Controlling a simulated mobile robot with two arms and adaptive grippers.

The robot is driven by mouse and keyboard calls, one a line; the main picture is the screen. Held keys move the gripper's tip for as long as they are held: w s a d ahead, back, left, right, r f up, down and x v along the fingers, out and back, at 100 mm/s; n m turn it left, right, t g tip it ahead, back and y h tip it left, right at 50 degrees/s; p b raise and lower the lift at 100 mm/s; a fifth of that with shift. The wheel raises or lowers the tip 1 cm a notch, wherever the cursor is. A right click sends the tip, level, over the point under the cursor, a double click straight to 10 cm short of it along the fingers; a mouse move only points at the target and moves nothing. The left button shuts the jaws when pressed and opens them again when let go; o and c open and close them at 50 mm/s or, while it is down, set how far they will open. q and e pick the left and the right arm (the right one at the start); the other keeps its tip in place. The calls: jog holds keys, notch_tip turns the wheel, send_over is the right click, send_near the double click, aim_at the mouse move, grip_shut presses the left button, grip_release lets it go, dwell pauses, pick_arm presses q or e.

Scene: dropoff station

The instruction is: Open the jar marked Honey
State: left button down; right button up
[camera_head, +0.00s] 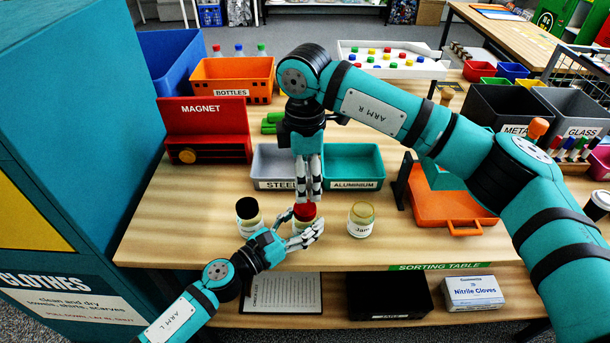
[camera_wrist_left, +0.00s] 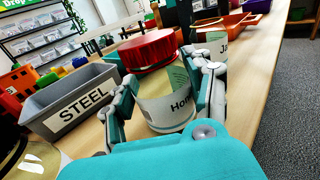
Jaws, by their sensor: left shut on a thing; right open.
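In the head view the red lid (camera_head: 304,211) shows between my grippers, and most of the jar is hidden. My left gripper (camera_head: 299,226) is shut around the jar's body from the front left; its fingers (camera_wrist_left: 163,105) flank the jar in the left wrist view. My right gripper (camera_head: 309,190) points down from above, open, with its fingertips close to the lid. I cannot tell whether they touch it. The lid sits on the jar.
A black-lidded jar (camera_head: 249,216) stands left of the honey jar, and a jar marked Jam (camera_head: 361,220) stands to its right. Grey STEEL (camera_head: 272,184) and teal ALUMINIUM (camera_head: 357,184) bins lie behind. An orange tray (camera_head: 450,224) is further right. The table's front edge is close.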

aim_at(305, 207)
jog(key=shift+m, duration=0.8)
jog(key=shift+f, duration=4)
